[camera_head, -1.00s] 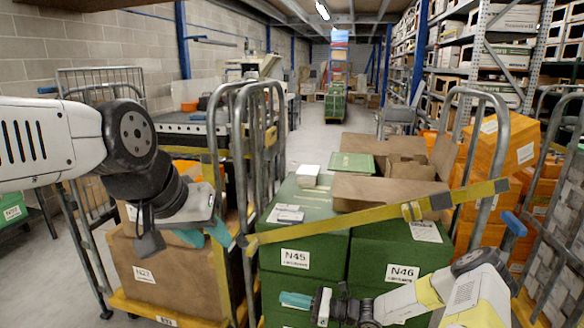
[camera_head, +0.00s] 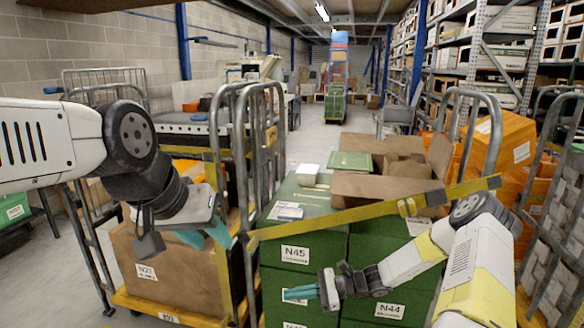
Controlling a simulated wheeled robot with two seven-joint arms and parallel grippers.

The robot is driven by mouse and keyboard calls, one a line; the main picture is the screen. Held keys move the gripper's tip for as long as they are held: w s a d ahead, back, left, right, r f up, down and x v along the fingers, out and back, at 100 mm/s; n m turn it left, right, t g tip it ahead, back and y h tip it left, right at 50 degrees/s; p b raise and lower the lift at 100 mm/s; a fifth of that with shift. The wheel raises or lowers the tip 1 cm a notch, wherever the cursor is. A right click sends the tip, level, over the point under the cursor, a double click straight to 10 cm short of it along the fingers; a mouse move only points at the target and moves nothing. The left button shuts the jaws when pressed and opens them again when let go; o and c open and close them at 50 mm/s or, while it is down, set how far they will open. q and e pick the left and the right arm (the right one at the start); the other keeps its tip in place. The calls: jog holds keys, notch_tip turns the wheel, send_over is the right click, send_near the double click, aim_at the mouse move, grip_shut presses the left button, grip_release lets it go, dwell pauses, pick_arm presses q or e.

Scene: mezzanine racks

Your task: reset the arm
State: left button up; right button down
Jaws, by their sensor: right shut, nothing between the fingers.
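My left arm comes in from the left, and its gripper (camera_head: 204,237) with teal fingers hangs over the brown N27 box (camera_head: 150,262). Its fingers look spread apart, with nothing seen between them. My right arm (camera_head: 465,260) comes in from the lower right and bends to the left. Its gripper (camera_head: 300,292) has its teal fingers together, empty, in front of the green boxes (camera_head: 300,262). Whether it touches them I cannot tell.
A yellow strap (camera_head: 370,211) crosses the green boxes and an open cardboard box (camera_head: 385,186). Metal cart rails (camera_head: 240,150) stand between the two loads. Orange boxes (camera_head: 512,145) are stacked at right.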

jog(key=s+d+r+n+t+h, duration=0.2)
jog(key=s+d+r+n+h, duration=0.2)
jog(key=s+r, duration=0.3)
jog(key=s+d+r+n+t+h, duration=0.2)
jog(key=s+d+r+n+h, duration=0.3)
jog(key=r, duration=1.1)
jog(key=s+d+r+n+t+h, duration=0.2)
jog(key=s+d+r+n+h, duration=0.2)
jog(key=r, duration=0.7)
jog(key=s+n, duration=0.2)
jog(key=s, duration=0.2)
jog(key=shift+s+d+r+n+h, duration=0.3)
jog(key=shift+s+d+r+n, duration=0.1)
